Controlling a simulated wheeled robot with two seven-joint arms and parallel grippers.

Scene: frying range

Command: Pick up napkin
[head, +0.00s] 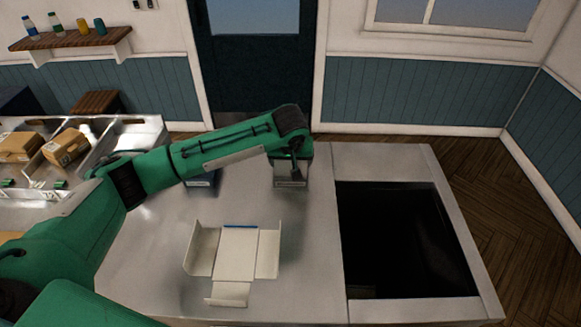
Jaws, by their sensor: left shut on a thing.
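My left arm reaches in from the left across the steel counter. Its gripper (296,177) points down at a small dark box-like holder (291,184) near the counter's back edge. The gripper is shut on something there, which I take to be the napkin. The napkin itself is too small and too hidden by the gripper to make out. I cannot tell whether it is still in the holder or lifted clear. My right gripper is not in view.
An unfolded white carton (237,256) lies on the steel counter (310,270). A dark box (204,180) sits partly under my left arm. A large dark opening (405,240) is at the right. Cardboard boxes (66,147) stand in the left station.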

